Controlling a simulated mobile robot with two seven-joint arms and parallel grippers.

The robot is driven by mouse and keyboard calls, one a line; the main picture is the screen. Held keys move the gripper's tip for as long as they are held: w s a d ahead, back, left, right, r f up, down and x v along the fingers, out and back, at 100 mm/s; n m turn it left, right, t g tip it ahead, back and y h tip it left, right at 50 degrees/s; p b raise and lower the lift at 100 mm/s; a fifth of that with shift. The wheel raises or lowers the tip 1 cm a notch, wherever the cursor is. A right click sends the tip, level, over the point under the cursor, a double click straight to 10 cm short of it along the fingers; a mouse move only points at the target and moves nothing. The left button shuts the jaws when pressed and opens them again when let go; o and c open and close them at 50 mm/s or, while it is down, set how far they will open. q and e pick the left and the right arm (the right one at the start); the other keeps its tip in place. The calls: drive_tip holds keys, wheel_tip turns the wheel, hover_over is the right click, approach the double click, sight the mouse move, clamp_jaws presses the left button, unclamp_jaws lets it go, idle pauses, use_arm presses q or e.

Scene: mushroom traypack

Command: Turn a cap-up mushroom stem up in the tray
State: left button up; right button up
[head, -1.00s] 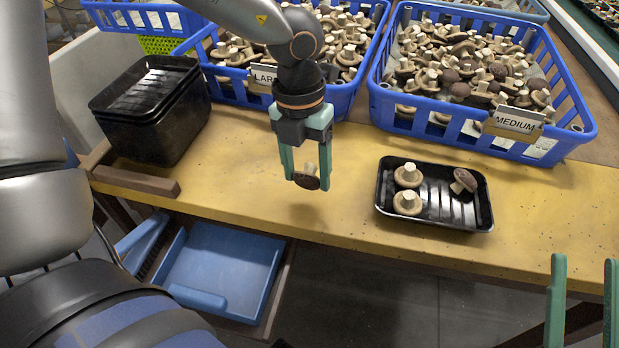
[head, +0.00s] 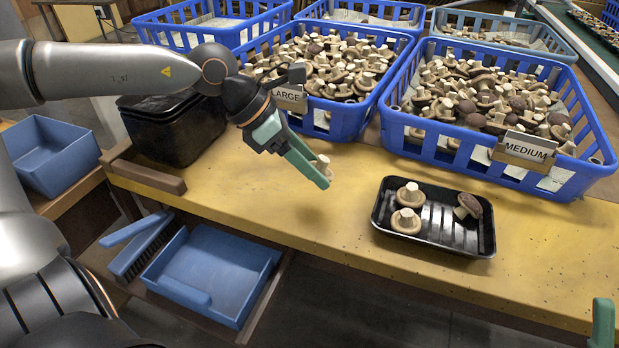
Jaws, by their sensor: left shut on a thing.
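My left gripper (head: 318,175) is shut on a mushroom (head: 322,163) above the yellow table, left of the tray. The held mushroom's pale stem points up; its cap is mostly hidden by the green fingers. The black tray (head: 440,238) holds three mushrooms. The back left mushroom (head: 409,195) and the front left mushroom (head: 405,222) stand stem up. The right mushroom (head: 468,206) lies tilted, its brown cap to the right and its stem to the left. Of my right gripper (head: 603,322), only a green finger shows at the bottom right edge.
A blue crate labelled LARGE (head: 350,123) and a blue crate labelled MEDIUM (head: 440,154), both full of mushrooms, stand behind. Stacked black trays (head: 165,135) stand at the left. The yellow table (head: 280,205) is clear left of the tray.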

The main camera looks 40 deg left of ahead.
drive_tip(key=shift+s, duration=0.1)
use_arm(q)
drive_tip(key=shift+f+b, duration=1.7)
drive_tip(key=shift+f, duration=1.05)
use_arm(e)
drive_tip(key=shift+a+f+m, duration=0.1)
drive_tip(key=shift+f+m, duration=0.2)
drive_tip(key=shift+f, duration=1.35)
use_arm(q)
drive_tip(key=shift+f+b, duration=0.45)
drive_tip(key=shift+b, duration=0.15)
use_arm(e)
drive_tip(key=shift+f, duration=0.6)
use_arm(q)
drive_tip(key=o, duration=0.9)
drive_tip(key=shift+a, duration=0.1)
